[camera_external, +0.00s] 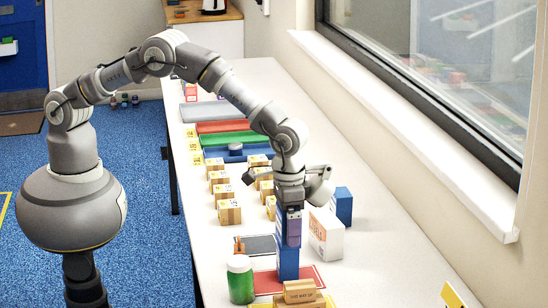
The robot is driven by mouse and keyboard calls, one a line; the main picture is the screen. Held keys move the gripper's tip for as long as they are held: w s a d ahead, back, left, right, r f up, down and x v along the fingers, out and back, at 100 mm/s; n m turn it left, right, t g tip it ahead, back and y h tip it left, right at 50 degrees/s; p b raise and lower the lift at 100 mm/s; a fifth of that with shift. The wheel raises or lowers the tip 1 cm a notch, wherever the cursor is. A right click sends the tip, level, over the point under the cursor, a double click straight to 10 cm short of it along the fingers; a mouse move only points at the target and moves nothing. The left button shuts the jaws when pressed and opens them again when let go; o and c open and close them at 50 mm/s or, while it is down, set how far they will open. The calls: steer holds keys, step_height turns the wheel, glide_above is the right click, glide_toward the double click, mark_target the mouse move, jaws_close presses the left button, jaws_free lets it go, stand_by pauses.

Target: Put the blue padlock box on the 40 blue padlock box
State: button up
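My gripper (291,226) points straight down over the near part of the long white table. A blue box (280,226) is between its fingers, mostly hidden by the near finger, and I take it to be the blue padlock box. Directly below it a blue box (288,264) stands upright on a red mat (266,284). The two blues run together in one column, so I cannot tell whether they touch. No label or number is readable on either. Another blue box (343,205) stands to the right, behind a white box with orange print (326,234).
A green jar with a white lid (240,280) stands just left of the column. A small carton (300,291) lies in front. Several numbered cartons (229,211) stand behind, with red (220,126), green (229,139) and blue trays beyond. The window sill borders the right side.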

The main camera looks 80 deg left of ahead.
step_height(320, 180, up, 12)
steer(key=shift+w+r+p, duration=0.1)
steer(key=shift+r+p, duration=0.15)
steer(key=shift+p, duration=1)
steer(key=w+a+r+t+h, duration=0.1)
steer(key=w+a+r+t, duration=0.1)
steer(key=a+r, duration=0.6)
steer(key=w+a+r+t+h, duration=0.1)
steer(key=w+a+r+t, duration=0.2)
steer(key=r, duration=1)
steer(key=w+a+r+t, duration=0.1)
steer(key=a+r+t, duration=0.1)
steer(key=a+r, duration=0.7)
steer(key=s+a+r+t, duration=0.2)
steer(key=s+a+r, duration=0.3)
steer(key=r, duration=0.4)
steer(key=s+a+r+t+y, duration=0.1)
steer(key=s+a+r+t, duration=0.2)
steer(key=s+a+r, duration=0.2)
steer(key=s+a+r+t+y, duration=0.1)
steer(key=s+a+r+t, duration=0.2)
steer(key=r, duration=0.9)
steer(key=s+a, duration=0.3)
steer(key=shift+r, duration=0.35)
steer(key=shift+s, duration=0.1)
